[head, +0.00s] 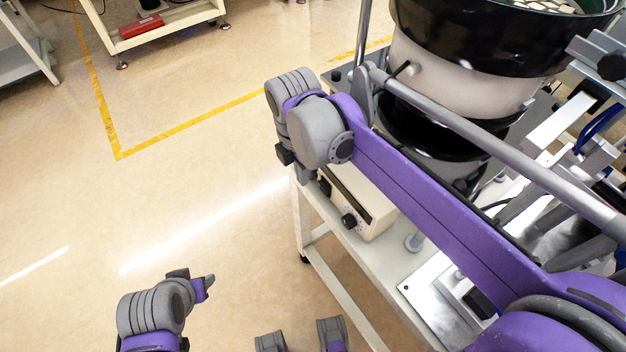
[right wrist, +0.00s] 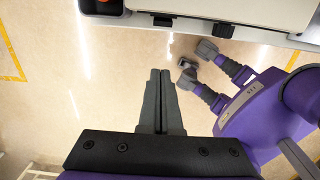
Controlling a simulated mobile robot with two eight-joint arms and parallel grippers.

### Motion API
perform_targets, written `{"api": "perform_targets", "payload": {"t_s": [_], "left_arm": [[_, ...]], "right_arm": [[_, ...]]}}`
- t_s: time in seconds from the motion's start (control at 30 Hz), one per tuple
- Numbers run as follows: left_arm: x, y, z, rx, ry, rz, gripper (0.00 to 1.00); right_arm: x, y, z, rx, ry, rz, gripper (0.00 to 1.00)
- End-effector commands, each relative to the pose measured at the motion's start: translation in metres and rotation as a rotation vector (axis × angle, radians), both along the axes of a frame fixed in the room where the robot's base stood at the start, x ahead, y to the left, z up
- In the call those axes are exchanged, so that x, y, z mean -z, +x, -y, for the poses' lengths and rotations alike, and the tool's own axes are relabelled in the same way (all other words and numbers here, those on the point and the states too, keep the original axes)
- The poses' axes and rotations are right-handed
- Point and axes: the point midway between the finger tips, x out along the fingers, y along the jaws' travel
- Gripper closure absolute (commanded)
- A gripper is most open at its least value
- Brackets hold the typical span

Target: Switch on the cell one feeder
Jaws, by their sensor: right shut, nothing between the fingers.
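The feeder's cream control box (head: 365,200) sits on the bench's near-left edge, with a black knob (head: 349,220) and another dark control (head: 325,186) on its front. The black-and-white bowl feeder (head: 455,75) stands behind it. My right gripper (head: 284,155) is above and left of the box in the head view, mostly hidden by its wrist. In the right wrist view its fingers (right wrist: 161,100) are shut and empty over the floor, apart from the box edge above. My left arm shows at the lower left; its finger state is unclear.
The white bench (head: 330,250) carries metal rails and plates at the right. A cart (head: 150,40) with a red box (head: 141,27) stands at the far left. The floor left of the bench is open, marked by yellow tape (head: 190,132).

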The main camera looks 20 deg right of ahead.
Motion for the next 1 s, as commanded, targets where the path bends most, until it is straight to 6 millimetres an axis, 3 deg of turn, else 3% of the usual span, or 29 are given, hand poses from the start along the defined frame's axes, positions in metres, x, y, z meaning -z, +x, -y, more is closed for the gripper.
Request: {"api": "perform_targets", "payload": {"t_s": [0.17, 0.53, 0.7, 1.0], "left_arm": [[0.003, 0.000, 0.000, 0.000, 0.000, -0.001, 0.50], [0.014, -0.002, 0.000, 0.000, 0.000, -0.004, 0.50], [0.009, -0.001, 0.000, 0.000, 0.000, -0.003, 0.50], [0.008, -0.001, 0.000, 0.000, 0.000, -0.003, 0.50]], "right_arm": [[0.024, 0.000, 0.001, 0.001, 0.000, 0.000, 1.00], [0.102, 0.001, 0.003, 0.001, 0.000, 0.001, 1.00], [0.087, 0.010, 0.028, 0.005, -0.001, 0.001, 1.00], [0.083, 0.014, 0.038, 0.001, 0.000, 0.001, 1.00]]}}
